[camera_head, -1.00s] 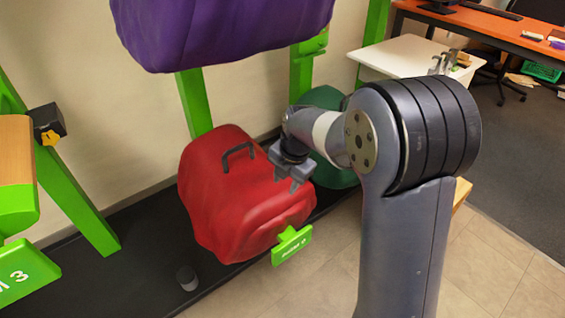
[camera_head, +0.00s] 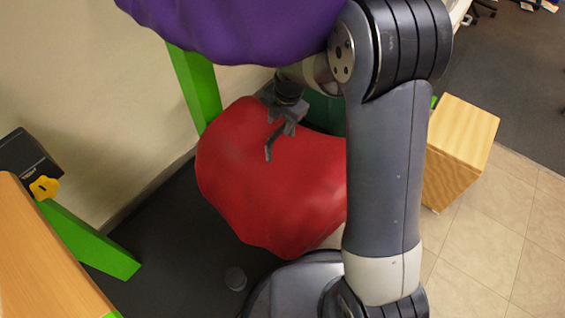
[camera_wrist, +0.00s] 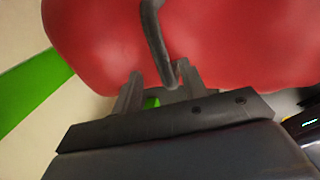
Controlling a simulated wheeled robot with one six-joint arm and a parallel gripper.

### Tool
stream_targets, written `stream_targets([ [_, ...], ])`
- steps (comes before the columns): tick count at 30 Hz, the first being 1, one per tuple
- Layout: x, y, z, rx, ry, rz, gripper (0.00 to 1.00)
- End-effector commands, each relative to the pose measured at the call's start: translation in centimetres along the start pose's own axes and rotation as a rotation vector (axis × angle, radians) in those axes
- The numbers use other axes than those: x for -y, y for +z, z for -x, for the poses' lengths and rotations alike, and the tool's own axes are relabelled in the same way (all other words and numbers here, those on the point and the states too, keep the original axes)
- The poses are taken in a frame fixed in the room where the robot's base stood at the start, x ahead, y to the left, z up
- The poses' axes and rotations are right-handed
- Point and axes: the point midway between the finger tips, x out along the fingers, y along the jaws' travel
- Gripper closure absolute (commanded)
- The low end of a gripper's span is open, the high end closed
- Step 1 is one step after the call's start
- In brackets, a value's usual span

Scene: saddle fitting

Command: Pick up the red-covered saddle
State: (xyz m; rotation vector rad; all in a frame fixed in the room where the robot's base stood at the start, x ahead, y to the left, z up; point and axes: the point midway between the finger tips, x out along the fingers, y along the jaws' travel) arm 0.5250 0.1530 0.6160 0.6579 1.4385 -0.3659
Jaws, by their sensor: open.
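The red-covered saddle (camera_head: 255,185) sits below the purple one in the head view, partly hidden by my arm. It fills the top of the wrist view (camera_wrist: 100,40). Its dark handle (camera_wrist: 154,35) runs down the wrist view, and its lower end shows between my fingers, closer to the right one. In the head view part of the handle (camera_head: 269,148) shows just below my fingers. My gripper (camera_head: 285,122) is open at the handle; its fingers also show in the wrist view (camera_wrist: 159,78). I cannot tell whether they touch the handle.
A purple-covered saddle (camera_head: 230,30) hangs close above my arm. A green post (camera_head: 195,85) stands behind the red saddle. A wooden box (camera_head: 460,150) stands right of my arm. A wooden-topped green stand (camera_head: 40,250) is at the left.

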Motion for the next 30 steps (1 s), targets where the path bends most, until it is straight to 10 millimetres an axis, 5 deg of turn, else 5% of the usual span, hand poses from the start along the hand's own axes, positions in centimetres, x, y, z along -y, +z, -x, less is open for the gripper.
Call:
stream_targets([
  [8, 0.5, 0.6, -4.3, -0.002, -0.002, -0.001, 0.59],
  [16, 0.4, 0.7, -4.6, 0.000, 0.000, 0.000, 0.59],
  [30, 0.4, 0.7, -4.6, 0.000, 0.000, 0.000, 0.97],
])
